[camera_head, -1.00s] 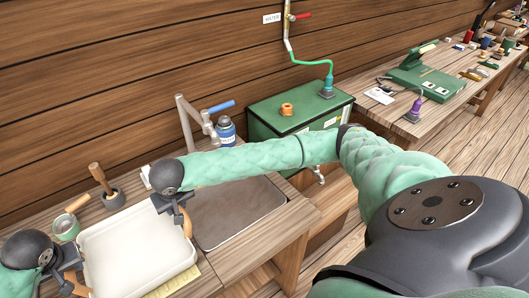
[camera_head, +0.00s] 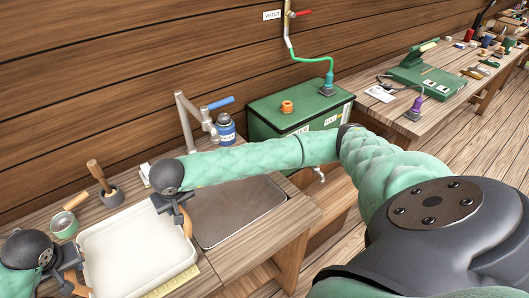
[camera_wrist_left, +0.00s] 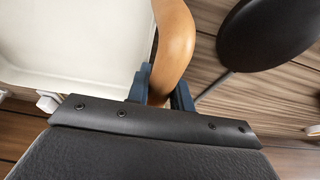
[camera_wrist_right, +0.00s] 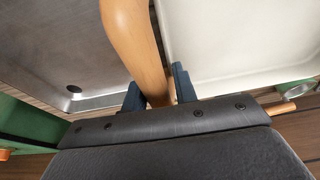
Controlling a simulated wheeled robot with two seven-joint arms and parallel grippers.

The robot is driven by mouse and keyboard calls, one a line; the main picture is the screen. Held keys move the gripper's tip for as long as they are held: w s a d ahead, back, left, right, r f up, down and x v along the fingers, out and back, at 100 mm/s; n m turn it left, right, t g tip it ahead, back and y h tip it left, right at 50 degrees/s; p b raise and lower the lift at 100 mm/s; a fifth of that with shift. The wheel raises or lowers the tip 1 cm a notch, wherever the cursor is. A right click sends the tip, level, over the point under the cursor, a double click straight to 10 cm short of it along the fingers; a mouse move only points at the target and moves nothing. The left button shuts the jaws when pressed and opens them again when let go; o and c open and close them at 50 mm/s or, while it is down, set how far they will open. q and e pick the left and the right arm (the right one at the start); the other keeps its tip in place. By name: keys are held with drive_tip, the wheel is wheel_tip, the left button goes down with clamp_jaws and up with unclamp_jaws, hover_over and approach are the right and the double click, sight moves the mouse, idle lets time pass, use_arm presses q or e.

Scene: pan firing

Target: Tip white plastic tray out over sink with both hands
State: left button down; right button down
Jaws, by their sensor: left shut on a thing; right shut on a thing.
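The white plastic tray (camera_head: 135,245) lies level at the left of the bench in the head view and looks empty. My left gripper (camera_head: 75,283) is shut on the tan handle at the tray's left side; that handle (camera_wrist_left: 174,40) shows between the fingers in the left wrist view. My right gripper (camera_head: 180,207) is shut on the tan handle at the tray's right side, and that handle (camera_wrist_right: 135,45) shows in the right wrist view. The sink (camera_head: 235,208) is a grey basin just right of the tray, partly behind my right arm. Its drain (camera_wrist_right: 74,88) shows in the right wrist view.
A yellow ruler (camera_head: 172,283) lies in front. A green tank (camera_head: 290,112) stands right.

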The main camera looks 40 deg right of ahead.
use_arm(q)
drive_tip(key=shift+w+a, duration=0.2)
drive_tip(key=shift+a, duration=0.2)
use_arm(e)
drive_tip(key=shift+w+d+f, duration=0.1)
drive_tip(key=shift+d+f, duration=0.05)
drive_tip(key=shift+d, duration=0.3)
use_arm(q)
drive_tip(key=c, duration=1.5)
unclamp_jaws()
use_arm(e)
drive_tip(key=c, duration=1.4)
unclamp_jaws()
use_arm(q)
drive_tip(key=shift+o, duration=0.6)
drive_tip(key=shift+s+d, duration=0.15)
drive_tip(key=shift+d, duration=0.05)
use_arm(e)
drive_tip(key=shift+o, duration=0.7)
drive_tip(key=shift+a, duration=0.2)
use_arm(q)
drive_tip(key=o, duration=0.5)
drive_tip(key=shift+d, duration=0.1)
use_arm(e)
drive_tip(key=shift+a, duration=0.1)
use_arm(q)
drive_tip(key=shift+o, duration=0.2)
use_arm(e)
drive_tip(key=o, duration=0.6)
drive_tip(key=shift+c, duration=0.2)
